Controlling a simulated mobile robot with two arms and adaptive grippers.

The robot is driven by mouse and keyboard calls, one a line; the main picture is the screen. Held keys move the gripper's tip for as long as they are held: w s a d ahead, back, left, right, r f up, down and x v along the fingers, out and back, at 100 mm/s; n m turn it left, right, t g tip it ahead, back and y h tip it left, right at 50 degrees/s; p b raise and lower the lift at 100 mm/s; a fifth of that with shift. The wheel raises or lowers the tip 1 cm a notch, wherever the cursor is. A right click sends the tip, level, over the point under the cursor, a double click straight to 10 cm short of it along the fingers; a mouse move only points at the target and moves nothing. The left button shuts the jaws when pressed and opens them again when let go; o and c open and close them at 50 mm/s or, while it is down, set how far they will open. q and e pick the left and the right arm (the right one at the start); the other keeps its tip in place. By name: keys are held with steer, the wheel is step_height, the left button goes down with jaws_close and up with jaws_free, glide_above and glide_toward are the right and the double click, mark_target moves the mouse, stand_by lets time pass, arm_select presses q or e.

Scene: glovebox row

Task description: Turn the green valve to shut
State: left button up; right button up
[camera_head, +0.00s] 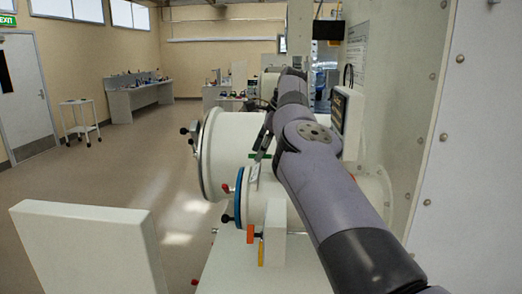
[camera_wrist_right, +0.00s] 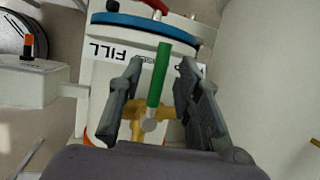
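The green valve handle (camera_wrist_right: 160,75) is a straight green lever on a brass-coloured valve body (camera_wrist_right: 130,113) in the right wrist view. It points up the picture, leaning slightly right. My right gripper (camera_wrist_right: 162,65) is open, with one finger on each side of the handle and a visible gap to each. In the head view, my right arm reaches forward and its gripper (camera_head: 263,140) is partly hidden behind the arm. A small green piece (camera_head: 260,156) shows just below it. My left gripper is not in view.
A small white cylinder with a blue ring (camera_head: 238,198) stands beside a larger white round port (camera_head: 203,155). An orange handle (camera_head: 250,233) and a yellow one (camera_head: 261,251) are nearby.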

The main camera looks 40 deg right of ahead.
steer(key=v, duration=0.7)
steer(key=shift+r, duration=0.25)
steer(key=shift+s+f, duration=0.1)
stand_by(0.8)
